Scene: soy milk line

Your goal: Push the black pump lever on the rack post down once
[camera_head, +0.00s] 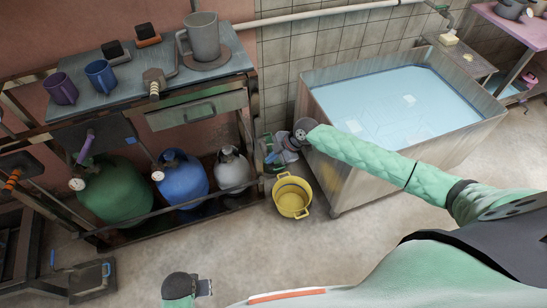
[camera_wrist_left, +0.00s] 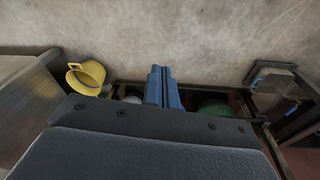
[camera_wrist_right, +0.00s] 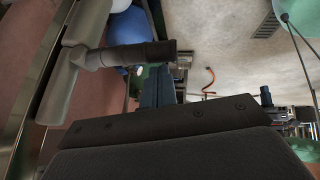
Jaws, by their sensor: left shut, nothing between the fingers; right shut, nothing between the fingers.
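The black pump lever (camera_wrist_right: 142,53) shows in the right wrist view as a dark grip on a grey arm, beside the rack post. My right gripper (camera_wrist_right: 157,86) is shut and empty, with its blue fingers close to the lever's grip; I cannot tell whether they touch. In the head view my right gripper (camera_head: 275,155) is by the right end of the rack, and the lever is hard to make out there. My left gripper (camera_head: 204,287) is low in front of the rack, far from the lever. Its shut, empty fingers show in the left wrist view (camera_wrist_left: 164,87).
The rack (camera_head: 128,222) holds green, blue and white tanks. A yellow bucket (camera_head: 292,197) stands on the floor below my right gripper. A metal basin (camera_head: 350,166) with pale liquid stands to the right. Mugs stand on the rack top. The floor in front is mostly clear.

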